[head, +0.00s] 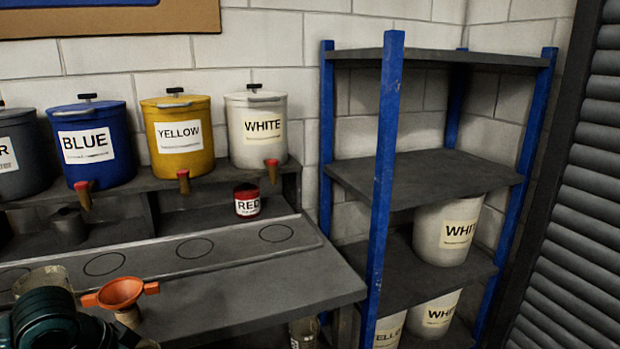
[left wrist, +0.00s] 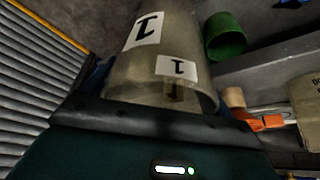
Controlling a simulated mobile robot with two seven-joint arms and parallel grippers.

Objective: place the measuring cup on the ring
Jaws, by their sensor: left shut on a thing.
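The measuring cup (left wrist: 165,42) is a translucent beige vessel with white labels marked 1. In the left wrist view it fills the middle, in the jaws of my left gripper (left wrist: 160,108). In the head view the cup (head: 45,278) shows partly at the lower left, above my dark green left gripper (head: 48,312), which hides its lower part. Several dark outlined rings lie in a row on the grey bench strip: a left one (head: 105,263), a middle one (head: 195,248) and a right one (head: 276,232). These three are empty. My right gripper is not in view.
An orange funnel (head: 121,292) stands just right of the cup. A small red can (head: 247,200) sits behind the rings. Blue (head: 97,145), yellow (head: 179,136) and white (head: 256,128) tubs with spouts line the shelf. A blue-posted rack (head: 383,180) stands right.

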